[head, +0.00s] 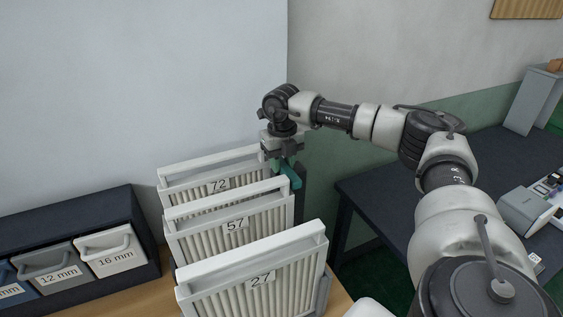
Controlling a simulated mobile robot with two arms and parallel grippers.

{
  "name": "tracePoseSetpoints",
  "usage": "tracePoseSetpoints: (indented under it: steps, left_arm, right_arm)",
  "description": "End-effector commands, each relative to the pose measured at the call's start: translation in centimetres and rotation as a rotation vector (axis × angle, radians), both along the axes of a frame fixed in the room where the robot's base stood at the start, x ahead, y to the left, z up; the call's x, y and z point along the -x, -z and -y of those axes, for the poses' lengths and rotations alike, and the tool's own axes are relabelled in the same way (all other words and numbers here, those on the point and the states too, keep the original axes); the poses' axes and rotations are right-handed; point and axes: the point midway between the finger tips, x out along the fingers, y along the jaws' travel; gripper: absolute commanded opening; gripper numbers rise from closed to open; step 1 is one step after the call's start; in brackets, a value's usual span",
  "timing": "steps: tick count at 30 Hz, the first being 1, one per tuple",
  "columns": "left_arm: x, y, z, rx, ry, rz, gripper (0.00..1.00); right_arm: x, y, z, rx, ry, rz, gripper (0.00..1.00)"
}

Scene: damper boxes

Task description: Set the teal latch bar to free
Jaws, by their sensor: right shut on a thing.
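The teal latch bar (290,172) is at the right end of the row of white slatted panels, beside the panel marked 72 (205,180). My right gripper (283,160) points down from above and is shut on the teal latch bar. The gripper hides the bar's upper part, so I cannot tell its full position. My left gripper is not in view.
Two more white panels, marked 57 (235,226) and 27 (262,281), stand in front on a wooden surface. A dark cabinet (85,214) with labelled drawers is at the left. A dark table (385,190) is at the right. A wall rises behind the panels.

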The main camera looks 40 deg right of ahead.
Motion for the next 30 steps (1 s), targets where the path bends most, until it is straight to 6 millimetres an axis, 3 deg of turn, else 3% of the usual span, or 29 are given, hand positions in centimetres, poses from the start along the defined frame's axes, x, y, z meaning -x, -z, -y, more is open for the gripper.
tracePoseSetpoints:
  steps: [7,15,16,20,30]
  left_arm:
    - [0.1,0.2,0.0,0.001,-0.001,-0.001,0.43]
    - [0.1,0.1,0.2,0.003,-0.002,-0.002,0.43]
    - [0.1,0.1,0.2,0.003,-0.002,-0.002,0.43]
    - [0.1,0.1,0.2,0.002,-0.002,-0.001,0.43]
    - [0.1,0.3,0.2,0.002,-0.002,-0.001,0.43]
  right_arm:
    - [1.1,-0.1,3.5,0.000,0.003,0.001,0.00]
    - [1.2,-0.2,3.8,0.003,0.001,0.002,0.00]
    - [1.1,-0.2,3.8,0.003,0.001,0.002,0.33]
    - [1.1,-0.2,3.8,0.003,0.001,0.002,0.53]
    - [1.1,-0.3,3.7,0.001,0.000,0.002,0.55]
